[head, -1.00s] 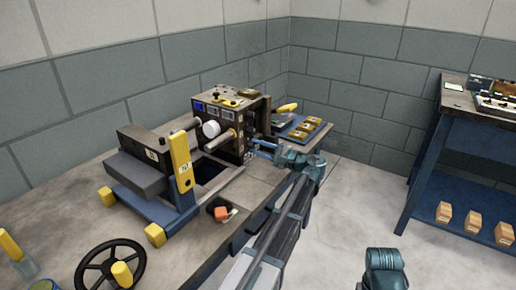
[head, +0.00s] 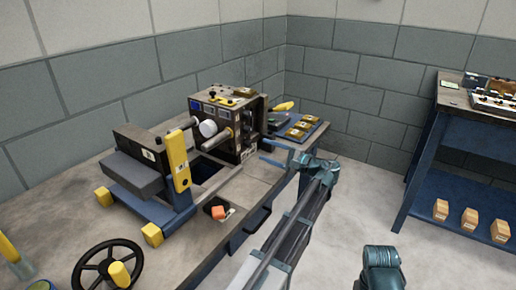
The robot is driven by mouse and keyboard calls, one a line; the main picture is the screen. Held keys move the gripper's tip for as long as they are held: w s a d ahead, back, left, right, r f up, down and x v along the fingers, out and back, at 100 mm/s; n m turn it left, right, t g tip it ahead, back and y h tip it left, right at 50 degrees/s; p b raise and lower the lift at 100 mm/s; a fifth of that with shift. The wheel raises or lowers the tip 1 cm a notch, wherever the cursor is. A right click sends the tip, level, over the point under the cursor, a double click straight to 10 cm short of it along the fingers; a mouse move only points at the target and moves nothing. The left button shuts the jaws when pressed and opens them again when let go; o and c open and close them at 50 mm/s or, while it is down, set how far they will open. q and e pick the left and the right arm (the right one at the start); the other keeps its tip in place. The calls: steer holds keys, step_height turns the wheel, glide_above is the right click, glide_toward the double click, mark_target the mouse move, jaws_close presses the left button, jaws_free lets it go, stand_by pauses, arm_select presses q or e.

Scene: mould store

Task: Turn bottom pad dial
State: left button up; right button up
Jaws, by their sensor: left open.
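The machine (head: 228,122) stands on the bench, a dark block with a white round knob (head: 208,128) and a grey cylinder on its front. Its right side face (head: 246,137) carries small dials and pale labels, too small to read. I cannot tell which of them is the bottom pad dial. My left gripper (head: 265,149) is open and empty, with its blue fingers pointing at that side face and a small gap between them and it.
A blue tray with brass-coloured blocks (head: 300,128) lies behind the gripper. A yellow lever (head: 178,162), a black handwheel (head: 108,268) and an orange-red button (head: 218,212) are on the bench (head: 85,205). A blue shelf table (head: 430,165) stands right; open floor lies between.

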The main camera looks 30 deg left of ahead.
arm_select(q)
steer(key=d, duration=0.8)
steer(key=shift+s+d, duration=0.15)
steer(key=shift+s, duration=0.15)
steer(key=shift+s+f, duration=0.1)
steer(key=s+d+f+h, duration=0.1)
steer(key=f, duration=0.1)
steer(key=s+f+h, duration=0.1)
steer(key=s+f, duration=0.1)
steer(key=s+d+f+h, duration=0.1)
steer(key=s+f+h, duration=0.1)
steer(key=shift+s+d+f, duration=0.2)
steer(key=shift+d+f, duration=0.1)
steer(key=shift+f, duration=0.1)
steer(key=s+d+f+n+g+h, duration=0.1)
steer(key=s+d+f+h, duration=0.55)
steer(key=s+d, duration=0.4)
steer(key=s+d+f+n+g+h, duration=0.1)
steer(key=s+d+f+h, duration=0.5)
steer(key=s+d+f, duration=0.4)
step_height(320, 180, up, 32)
steer(key=p, duration=3)
steer(key=shift+s+a+f, duration=0.2)
